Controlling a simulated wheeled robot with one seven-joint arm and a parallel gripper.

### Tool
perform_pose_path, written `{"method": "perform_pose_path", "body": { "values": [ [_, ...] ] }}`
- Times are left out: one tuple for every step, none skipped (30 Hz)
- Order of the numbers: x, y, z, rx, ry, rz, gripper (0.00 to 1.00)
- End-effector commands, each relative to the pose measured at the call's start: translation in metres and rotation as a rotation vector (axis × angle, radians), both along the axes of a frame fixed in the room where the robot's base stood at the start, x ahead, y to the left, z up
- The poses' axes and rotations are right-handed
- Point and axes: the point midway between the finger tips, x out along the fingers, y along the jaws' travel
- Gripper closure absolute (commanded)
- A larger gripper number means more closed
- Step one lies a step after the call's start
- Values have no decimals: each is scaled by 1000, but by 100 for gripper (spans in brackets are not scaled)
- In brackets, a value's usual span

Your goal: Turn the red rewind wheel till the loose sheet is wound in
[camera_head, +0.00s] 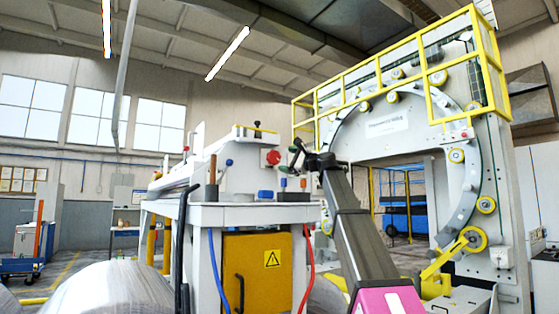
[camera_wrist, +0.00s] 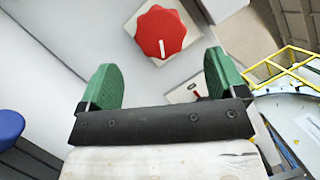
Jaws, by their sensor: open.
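The red rewind wheel (camera_wrist: 160,32) shows in the wrist view as a scalloped red knob with a white mark, on a pale panel. It is also in the head view (camera_head: 273,157), on the side of the white machine head. My gripper (camera_wrist: 160,84) is open, with its two green fingers spread apart and nothing between them. The wheel lies beyond the fingertips and apart from them. In the head view my gripper (camera_head: 297,152) is small and dark, just right of the wheel. I cannot make out the loose sheet.
A blue knob (camera_wrist: 10,124) is at the left in the wrist view. A large ring machine with a yellow railing (camera_head: 375,65) stands at the right. A silver coil (camera_head: 105,290) is at lower left.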

Motion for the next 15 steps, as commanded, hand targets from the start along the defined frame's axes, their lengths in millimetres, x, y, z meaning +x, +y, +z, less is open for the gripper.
{"method": "perform_pose_path", "body": {
  "values": [
    [-7, -7, -3, -1, 0, -1, 10],
    [-9, -10, -3, 0, -1, -2, 10],
    [-11, -14, -4, 0, 0, -1, 10],
    [-13, -16, -5, 0, 0, -1, 10],
    [-15, -19, -5, 0, 0, -1, 10],
    [-16, -21, -6, 1, 0, 0, 10],
    [-17, -22, -6, 0, 0, 0, 10],
    [-18, -23, -6, 0, 0, 0, 10],
    [-18, -24, -6, 0, 0, 1, 10],
    [-19, -25, -6, 0, 0, 1, 10],
    [-19, -25, -6, 0, 0, 1, 10],
    [-19, -25, -6, 0, 0, 1, 10],
    [-19, -25, -6, 0, 1, 2, 10],
    [-19, -25, -6, 0, 1, 2, 10],
    [-19, -25, -6, 0, 1, 2, 10]
  ]
}}
